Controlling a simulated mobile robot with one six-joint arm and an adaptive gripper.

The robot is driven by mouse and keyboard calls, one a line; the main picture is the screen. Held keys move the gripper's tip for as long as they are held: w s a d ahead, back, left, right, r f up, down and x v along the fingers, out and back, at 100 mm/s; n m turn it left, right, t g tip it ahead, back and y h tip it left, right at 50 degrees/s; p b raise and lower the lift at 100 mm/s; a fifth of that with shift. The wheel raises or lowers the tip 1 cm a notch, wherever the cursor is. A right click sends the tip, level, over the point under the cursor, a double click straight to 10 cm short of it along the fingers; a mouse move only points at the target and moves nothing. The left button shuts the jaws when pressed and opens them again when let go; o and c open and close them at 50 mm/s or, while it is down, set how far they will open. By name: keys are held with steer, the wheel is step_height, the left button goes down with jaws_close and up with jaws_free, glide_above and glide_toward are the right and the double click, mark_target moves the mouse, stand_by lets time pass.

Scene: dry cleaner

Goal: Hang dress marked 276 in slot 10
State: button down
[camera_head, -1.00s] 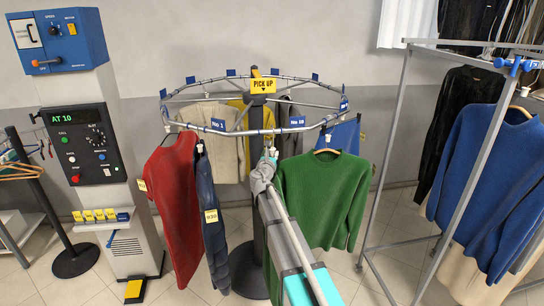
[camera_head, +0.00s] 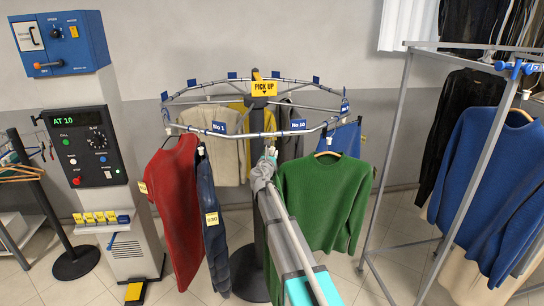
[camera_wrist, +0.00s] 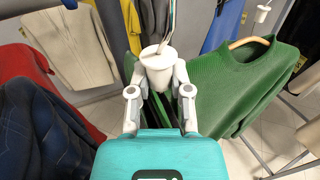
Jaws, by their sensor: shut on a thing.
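My gripper (camera_wrist: 160,78) is shut on a white cone-shaped hanger grip (camera_wrist: 155,68) in the wrist view. A thin hook or rod rises from the grip. Dark green cloth shows between and below the fingers; the rest of that garment is mostly hidden by my arm. No tag reading 276 is legible. In the head view my gripper (camera_head: 267,160) is at the front of the round rail (camera_head: 255,134), just left of the blue slot sign No 10 (camera_head: 298,125). The sign No 1 (camera_head: 219,127) is farther left. The grip's exact contact with the rail cannot be told.
A red garment (camera_head: 178,200) and a navy one with a yellow tag (camera_head: 211,218) hang to the left. A green sweater (camera_head: 325,195) hangs close on the right. The control post display (camera_head: 68,121) reads AT 10. A metal rack (camera_head: 388,150) stands at right.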

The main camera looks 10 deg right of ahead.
steer(key=shift+w, duration=1.35)
steer(key=shift+f+b, duration=0.25)
steer(key=shift+b, duration=0.05)
steer(key=shift+f+b, duration=0.35)
steer(key=shift+f, duration=0.05)
steer(key=shift+f+b, duration=0.35)
steer(key=shift+f+b, duration=0.35)
steer(key=shift+f+b, duration=0.45)
stand_by(0.6)
steer(key=shift+c, duration=2.4)
jaws_free()
